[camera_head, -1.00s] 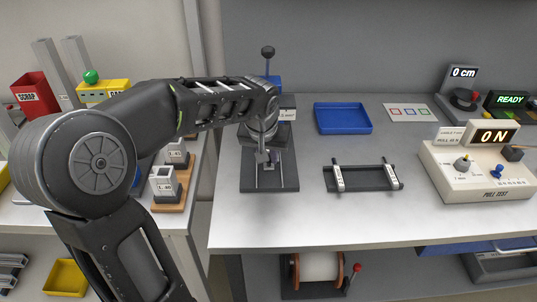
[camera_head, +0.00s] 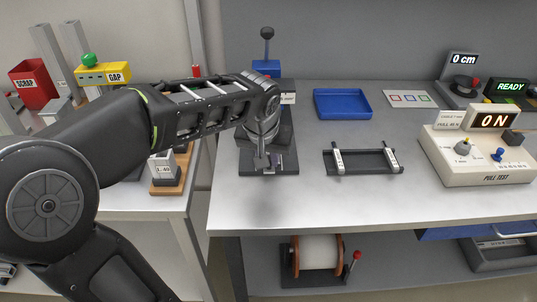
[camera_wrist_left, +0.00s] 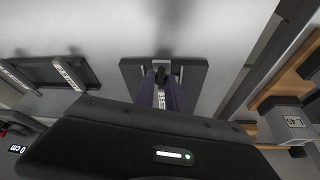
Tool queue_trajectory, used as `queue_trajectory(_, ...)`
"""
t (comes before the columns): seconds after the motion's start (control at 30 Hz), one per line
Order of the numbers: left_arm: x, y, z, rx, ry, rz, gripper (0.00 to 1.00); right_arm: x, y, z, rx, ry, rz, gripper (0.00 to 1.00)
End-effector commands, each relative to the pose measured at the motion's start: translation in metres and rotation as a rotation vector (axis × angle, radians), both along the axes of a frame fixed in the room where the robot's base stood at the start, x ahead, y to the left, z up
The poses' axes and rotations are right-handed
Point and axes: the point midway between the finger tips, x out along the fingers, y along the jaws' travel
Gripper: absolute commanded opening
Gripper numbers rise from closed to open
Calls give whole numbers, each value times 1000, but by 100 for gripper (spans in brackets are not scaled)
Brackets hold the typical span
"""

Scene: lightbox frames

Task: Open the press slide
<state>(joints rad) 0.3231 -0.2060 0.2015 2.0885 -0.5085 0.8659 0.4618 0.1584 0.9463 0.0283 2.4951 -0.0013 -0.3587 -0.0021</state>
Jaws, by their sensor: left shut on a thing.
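The press (camera_head: 285,166) stands at the left of the bench, with a dark base, a blue upper body (camera_head: 266,67) and an upright lever with a dark knob (camera_head: 267,33). My left gripper (camera_head: 262,164) is low over the front part of the base. In the left wrist view my left gripper (camera_wrist_left: 161,88) is shut on the small dark slide handle (camera_wrist_left: 161,72), near an edge of the base (camera_wrist_left: 131,70). My arm and hand hide much of the press's middle, so the full slide is not visible. My right gripper is not in view.
A blue tray (camera_head: 342,103) and a dark frame with two white-labelled bars (camera_head: 362,161) lie right of the press. The pull test unit (camera_head: 480,155) is at the right. Bare bench lies in front. A side table with labelled blocks (camera_head: 163,168) is left.

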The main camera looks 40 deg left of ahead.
Motion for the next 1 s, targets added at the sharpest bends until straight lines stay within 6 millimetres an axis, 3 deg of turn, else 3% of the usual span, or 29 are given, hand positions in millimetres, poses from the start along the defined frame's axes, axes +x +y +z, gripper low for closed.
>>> queue_trajectory(0.07,0,0,1,0,0,0,0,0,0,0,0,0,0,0)
queue_trajectory(0.1,0,0,1,0,0,0,16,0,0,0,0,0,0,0)
queue_trajectory(0.37,0,0,0,0,1,0,38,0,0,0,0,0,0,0)
queue_trajectory(0.73,-1,-1,6,0,-1,0,38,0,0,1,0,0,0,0)
queue_trajectory(1.0,-15,-6,44,2,-4,0,38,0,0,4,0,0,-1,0)
